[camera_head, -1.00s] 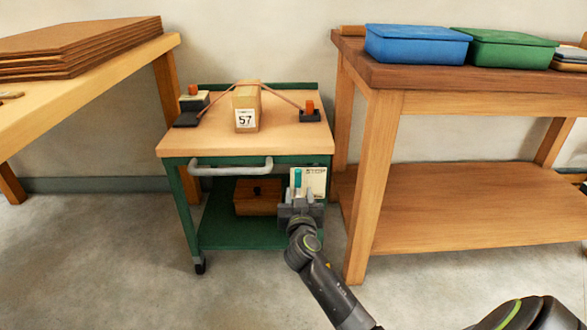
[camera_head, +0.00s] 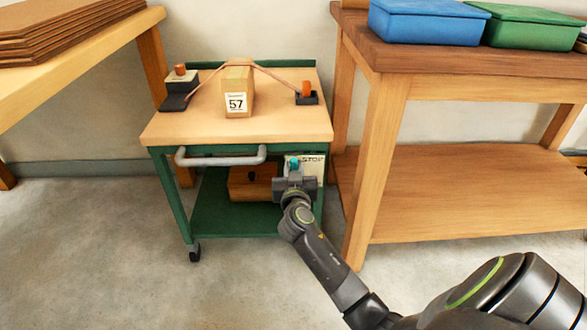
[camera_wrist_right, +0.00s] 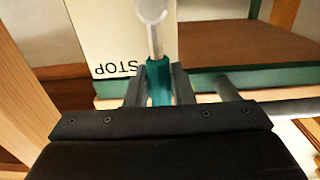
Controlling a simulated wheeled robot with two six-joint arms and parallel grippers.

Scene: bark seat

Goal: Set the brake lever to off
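The brake lever (camera_head: 294,162) has a teal grip and stands in front of a pale panel marked STOP (camera_head: 312,164) at the cart's right front. In the right wrist view the lever's teal grip (camera_wrist_right: 159,80) lies between my right gripper's fingers (camera_wrist_right: 159,88), which meet it on both sides. A pale grey rod (camera_wrist_right: 154,30) runs on from the grip to a rounded end. The lettering appears upside down there. In the head view my right gripper (camera_head: 294,182) hides the lever's lower part. My left gripper is out of view.
The green cart (camera_head: 165,195) has a grey handle (camera_head: 220,158) left of the lever, a wooden box (camera_head: 250,184) on its lower shelf, and a box marked 57 (camera_head: 236,92) on top. A wooden workbench (camera_head: 366,170) stands close on the right. Floor at front left is clear.

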